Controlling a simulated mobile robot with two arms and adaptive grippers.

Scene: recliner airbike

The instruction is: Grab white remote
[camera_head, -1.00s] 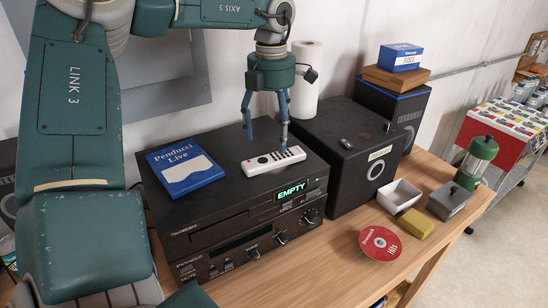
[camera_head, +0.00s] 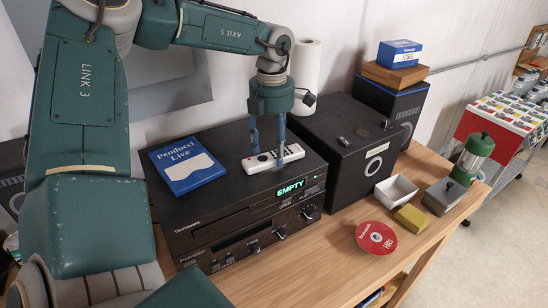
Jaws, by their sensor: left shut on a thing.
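The white remote (camera_head: 264,161) lies on top of the black stereo unit (camera_head: 205,222), right of the blue "Penducci Live" box (camera_head: 186,164). My left gripper (camera_head: 268,158) points straight down over the remote. Its two blue fingers are shut on the remote, one on each side of it. The fingertips are low, at the level of the unit's top. The remote appears to rest on the unit; I cannot see a gap under it. My right gripper is not in view.
A black speaker (camera_head: 345,175) stands right of the stereo, with a paper towel roll (camera_head: 304,75) behind. The table's front is mostly clear.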

